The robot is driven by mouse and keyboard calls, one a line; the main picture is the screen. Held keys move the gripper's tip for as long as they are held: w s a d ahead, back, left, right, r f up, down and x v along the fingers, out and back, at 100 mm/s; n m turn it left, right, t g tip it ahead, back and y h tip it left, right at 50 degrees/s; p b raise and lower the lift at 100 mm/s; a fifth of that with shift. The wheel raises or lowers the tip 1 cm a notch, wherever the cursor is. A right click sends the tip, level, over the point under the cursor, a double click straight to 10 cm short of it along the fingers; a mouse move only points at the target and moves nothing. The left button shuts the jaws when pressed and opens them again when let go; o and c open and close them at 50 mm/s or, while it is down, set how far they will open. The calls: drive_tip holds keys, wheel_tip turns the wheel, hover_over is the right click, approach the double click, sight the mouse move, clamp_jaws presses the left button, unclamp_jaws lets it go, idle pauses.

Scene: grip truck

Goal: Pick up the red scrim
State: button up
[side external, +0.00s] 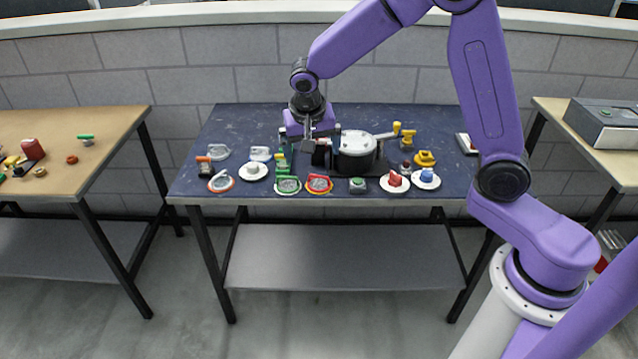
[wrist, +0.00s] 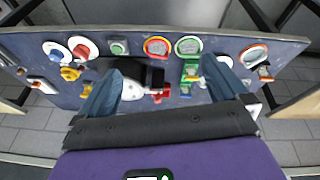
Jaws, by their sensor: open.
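A round mesh disc with a red and yellow rim (side external: 319,184) lies flat near the front edge of the dark blue table; it also shows at the top of the wrist view (wrist: 158,47). A second disc with an orange-red and white rim (side external: 221,181) lies farther left, and on the right in the wrist view (wrist: 254,56). I cannot tell for sure which is the red scrim. My gripper (side external: 309,138) is over the middle back of the table, behind both discs and touching neither. Its fingers (wrist: 162,70) are wide apart and empty.
A green-rimmed disc (side external: 288,185) lies directly left of the red-yellow one. A black and white machine (side external: 356,145) stands close right of my gripper. Green blocks (side external: 284,160) stand near the fingers. Several small parts and white saucers (side external: 253,172) crowd the front; the table's back left is clear.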

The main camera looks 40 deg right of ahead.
drive_tip(key=w+d+f+m+h, duration=0.1)
drive_tip(key=w+d+f+m, duration=0.25)
drive_tip(key=w+m, duration=0.2)
approach(319, 175)
drive_tip(key=x, duration=0.5)
drive_tip(key=shift+w+a, duration=0.1)
drive_tip(key=shift+a, duration=0.15)
drive_tip(key=shift+x, duration=2.7)
drive_tip(key=shift+d, duration=0.2)
drive_tip(key=shift+r, duration=0.1)
drive_tip(key=c, duration=1.1)
